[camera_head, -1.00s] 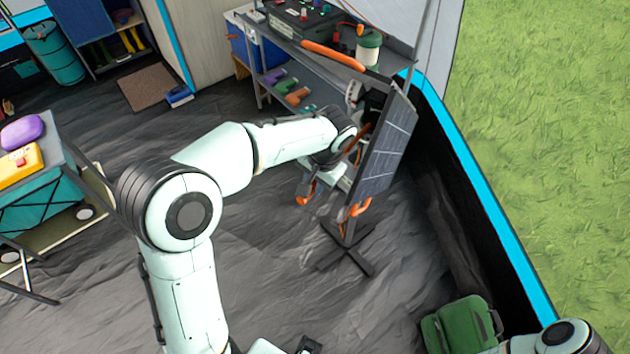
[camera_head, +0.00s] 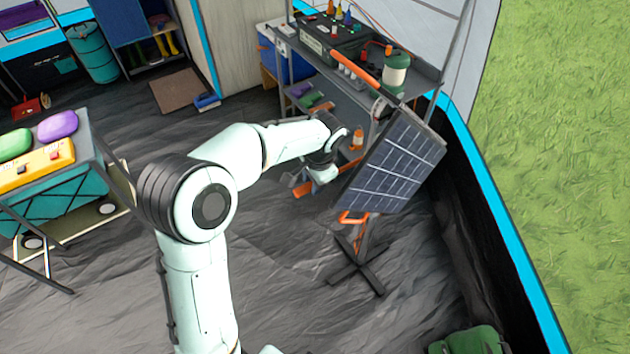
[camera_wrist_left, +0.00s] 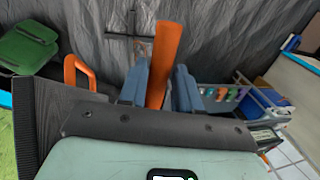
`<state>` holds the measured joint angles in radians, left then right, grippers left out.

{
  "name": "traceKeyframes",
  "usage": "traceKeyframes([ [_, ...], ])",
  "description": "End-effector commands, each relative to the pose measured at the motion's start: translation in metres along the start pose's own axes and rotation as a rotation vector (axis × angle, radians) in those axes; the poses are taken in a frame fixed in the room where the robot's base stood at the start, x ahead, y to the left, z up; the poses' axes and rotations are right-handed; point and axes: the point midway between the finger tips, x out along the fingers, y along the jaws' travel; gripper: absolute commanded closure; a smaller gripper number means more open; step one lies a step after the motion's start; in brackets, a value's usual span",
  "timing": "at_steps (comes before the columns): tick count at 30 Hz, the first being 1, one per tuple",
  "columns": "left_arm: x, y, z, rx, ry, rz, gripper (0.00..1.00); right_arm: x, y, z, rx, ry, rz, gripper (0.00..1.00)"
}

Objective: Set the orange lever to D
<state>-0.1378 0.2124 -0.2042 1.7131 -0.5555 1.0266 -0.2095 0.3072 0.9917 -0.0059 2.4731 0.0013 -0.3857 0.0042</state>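The orange lever (camera_head: 303,188) is a flat bar beside the tilted solar panel (camera_head: 397,165); part of it is hidden behind my left wrist. My left gripper (camera_head: 330,175) is at the lever, left of the panel; its fingers are hard to make out in the head view. In the left wrist view the orange lever (camera_wrist_left: 165,50) passes between the two blue-grey fingers of my left gripper (camera_wrist_left: 161,78), which sit close against both sides of it. No letter D or other position mark is readable. My right gripper is not in view.
The panel stands on a dark cross-shaped foot (camera_head: 357,266) with an orange loop handle (camera_head: 352,217). Behind is a shelf with a lantern (camera_head: 396,75) and another orange bar (camera_head: 355,67). A green backpack (camera_head: 470,341) lies at bottom right. A cart (camera_head: 88,190) stands left. Floor between is clear.

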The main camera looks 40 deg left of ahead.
Motion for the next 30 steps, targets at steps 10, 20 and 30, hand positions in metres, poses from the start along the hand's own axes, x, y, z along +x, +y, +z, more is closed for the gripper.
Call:
traceKeyframes([
  [10,-0.001,0.001,0.0,0.0,0.0,0.001,0.49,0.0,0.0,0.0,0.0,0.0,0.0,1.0],
  [20,-0.051,0.0,-0.002,-0.001,0.007,-0.001,0.49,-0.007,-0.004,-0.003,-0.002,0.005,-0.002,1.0],
  [30,-0.119,-0.001,-0.001,-0.001,0.005,0.0,0.49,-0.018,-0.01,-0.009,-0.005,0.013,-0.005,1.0],
])
